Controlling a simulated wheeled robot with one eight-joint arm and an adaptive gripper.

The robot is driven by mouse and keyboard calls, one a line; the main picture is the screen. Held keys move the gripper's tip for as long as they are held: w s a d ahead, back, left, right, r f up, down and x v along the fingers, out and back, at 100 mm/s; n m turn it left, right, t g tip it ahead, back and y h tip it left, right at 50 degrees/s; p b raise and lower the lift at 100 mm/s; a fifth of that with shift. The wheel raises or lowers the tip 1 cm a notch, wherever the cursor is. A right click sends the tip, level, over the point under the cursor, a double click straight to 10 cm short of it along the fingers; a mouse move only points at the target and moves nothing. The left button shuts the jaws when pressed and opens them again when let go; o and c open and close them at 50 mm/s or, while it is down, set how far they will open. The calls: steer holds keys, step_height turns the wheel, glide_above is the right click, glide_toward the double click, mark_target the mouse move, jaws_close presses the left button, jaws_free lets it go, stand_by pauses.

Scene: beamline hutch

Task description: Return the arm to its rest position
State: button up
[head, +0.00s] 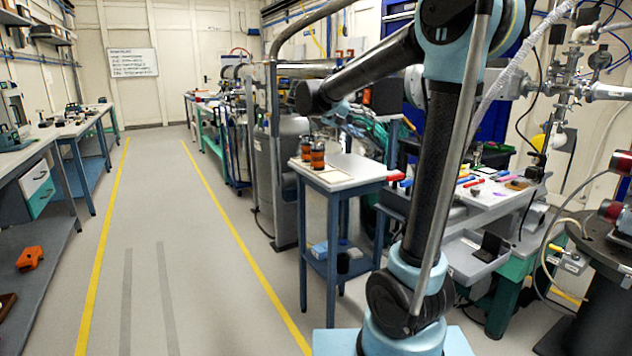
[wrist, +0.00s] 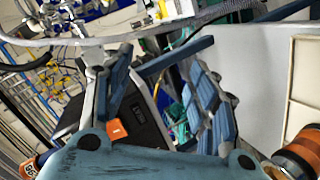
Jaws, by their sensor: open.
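My arm stands in the right half of the head view, light blue and black. Its upper link rises steeply, and its forearm reaches left and down to a dark wrist end above the small side table (head: 345,177). An orange-and-black jar (wrist: 303,152) shows at the right edge of the wrist view, apart from the fingers.
Orange-and-black jars (head: 318,155) stand on the side table. A bench (head: 480,205) with coloured small items is right of it. Metal beamline fittings (head: 560,80) stand at far right. The grey floor aisle (head: 160,230) between yellow lines is clear. An orange object (head: 30,258) lies on the left lower shelf.

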steer(key=s+d+f+n+g+y, duration=0.1)
steer(key=s+d+f+g+y, duration=0.2)
steer(key=s+f, duration=0.5)
steer(key=s+d+f+y, duration=0.2)
steer(key=s+d+f, duration=0.35)
steer(key=s, duration=0.45)
steer(key=s+a+f+y, duration=0.2)
steer(key=s+f+y, duration=0.1)
steer(key=s+f, duration=0.5)
steer(key=s+a+f+y, duration=0.3)
steer(key=s+f+y, duration=0.1)
steer(key=s+f, duration=0.4)
steer(key=shift+a+f+n, duration=0.15)
steer(key=shift+f+n, duration=0.15)
steer(key=shift+f, duration=0.3)
steer(key=shift+w+f, duration=0.2)
steer(key=shift+w, duration=0.2)
